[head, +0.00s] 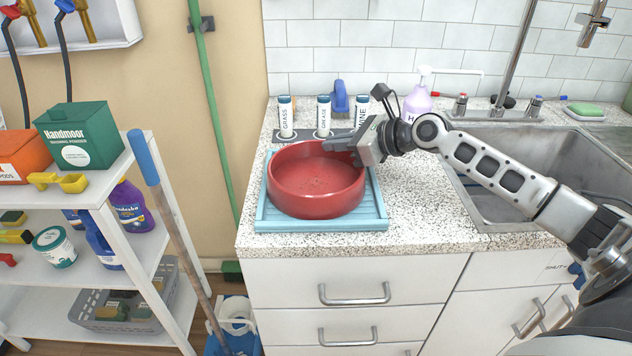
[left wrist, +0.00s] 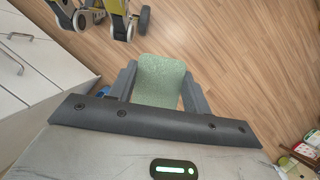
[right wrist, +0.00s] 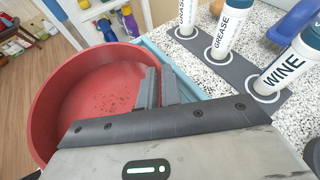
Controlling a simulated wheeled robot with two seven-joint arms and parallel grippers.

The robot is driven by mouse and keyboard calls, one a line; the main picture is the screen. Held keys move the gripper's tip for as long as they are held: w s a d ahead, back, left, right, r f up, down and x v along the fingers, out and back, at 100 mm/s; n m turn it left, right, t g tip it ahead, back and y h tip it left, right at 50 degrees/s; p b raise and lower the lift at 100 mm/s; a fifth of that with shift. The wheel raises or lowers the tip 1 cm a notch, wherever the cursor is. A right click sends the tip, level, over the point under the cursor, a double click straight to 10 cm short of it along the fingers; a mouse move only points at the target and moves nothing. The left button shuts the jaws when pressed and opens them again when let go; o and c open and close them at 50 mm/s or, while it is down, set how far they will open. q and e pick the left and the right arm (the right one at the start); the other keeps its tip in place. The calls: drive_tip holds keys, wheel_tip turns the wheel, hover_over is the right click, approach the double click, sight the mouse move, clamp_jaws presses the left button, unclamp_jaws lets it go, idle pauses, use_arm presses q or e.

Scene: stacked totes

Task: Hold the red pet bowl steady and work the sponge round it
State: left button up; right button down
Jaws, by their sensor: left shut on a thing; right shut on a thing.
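The red pet bowl (head: 316,190) sits upright on a light blue ribbed tray (head: 320,224) on the counter; dark specks show on its inner floor. My right gripper (head: 346,146) is shut on the bowl's right rear rim. The right wrist view shows its two fingers (right wrist: 159,88) on the wall of the bowl (right wrist: 95,85). My left gripper (left wrist: 160,85) is shut on a green sponge (left wrist: 161,78), held over the wooden floor and away from the bowl. The left gripper and this sponge are outside the head view.
Labelled shakers (head: 324,115) stand in a grey holder behind the bowl, with a blue object (head: 340,97) behind them. A purple pump bottle (head: 417,103) and steel sink (head: 540,165) lie right. A shelf (head: 100,190) and leaning broom handle (head: 170,220) stand left.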

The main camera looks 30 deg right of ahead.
use_arm(q)
drive_tip(key=shift+f, duration=0.55)
drive_tip(key=shift+a, duration=0.1)
